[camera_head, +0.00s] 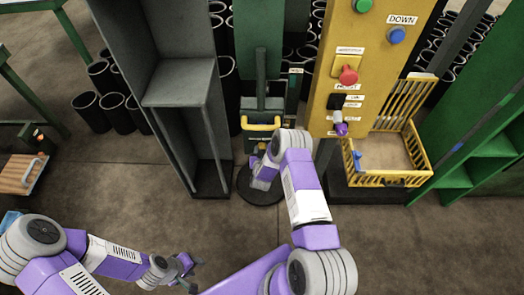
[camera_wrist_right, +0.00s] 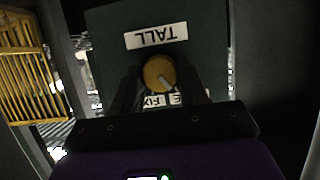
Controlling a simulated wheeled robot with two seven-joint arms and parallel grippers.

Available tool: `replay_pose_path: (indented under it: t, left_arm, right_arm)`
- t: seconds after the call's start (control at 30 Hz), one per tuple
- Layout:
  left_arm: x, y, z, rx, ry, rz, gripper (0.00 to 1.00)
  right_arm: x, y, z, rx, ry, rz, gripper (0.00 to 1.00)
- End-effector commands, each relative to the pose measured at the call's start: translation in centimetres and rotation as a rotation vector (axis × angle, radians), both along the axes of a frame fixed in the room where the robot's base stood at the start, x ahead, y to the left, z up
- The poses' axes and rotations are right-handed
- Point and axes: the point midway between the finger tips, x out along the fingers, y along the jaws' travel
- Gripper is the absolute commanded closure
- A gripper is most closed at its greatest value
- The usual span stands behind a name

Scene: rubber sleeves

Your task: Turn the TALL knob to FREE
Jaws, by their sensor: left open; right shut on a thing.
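In the right wrist view the round yellow-orange TALL knob (camera_wrist_right: 158,72) sits on a dark panel (camera_wrist_right: 205,65) under an upside-down TALL label (camera_wrist_right: 156,36). Its pale pointer mark slants toward the lower right of the picture. My right gripper (camera_wrist_right: 160,82) is shut on the knob, one dark finger on each side. An upside-down FIX label (camera_wrist_right: 154,101) shows below it; beside that only an "E" (camera_wrist_right: 176,99) shows, the rest hidden by a finger. In the head view my right forearm and wrist hide the knob. My left gripper (camera_head: 188,273) is open and empty over the floor.
A yellow column (camera_head: 352,75) with a red button (camera_head: 348,75) and other controls stands right of my right arm. A yellow wire basket (camera_head: 424,160) hangs beside it. A grey upright frame (camera_head: 180,80) stands left of my right wrist. The floor around my left gripper is clear.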

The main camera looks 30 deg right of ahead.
Motion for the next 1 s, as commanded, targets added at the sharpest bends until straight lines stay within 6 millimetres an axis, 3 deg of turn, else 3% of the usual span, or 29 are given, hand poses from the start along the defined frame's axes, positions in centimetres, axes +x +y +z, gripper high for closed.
replay_pose_path:
  t: [0.43,0.47,0.6,1.0]
  left_arm:
    - [0.0,0.0,-0.01,0.0,0.0,0.0,0.57]
    - [0.0,0.0,-0.01,0.0,0.0,0.0,0.57]
    - [0.0,0.0,0.0,0.0,0.0,0.0,0.57]
    - [0.0,0.0,0.47,0.0,0.0,0.0,0.57]
  right_arm:
    - [-0.12,0.07,-0.18,-0.007,0.01,0.0,0.87]
    - [-0.12,0.07,-0.18,-0.007,0.01,0.0,0.55]
    - [-0.1,0.05,-0.15,-0.008,0.01,0.0,0.34]
    - [-0.73,0.52,0.36,-0.008,0.009,0.001,0.33]
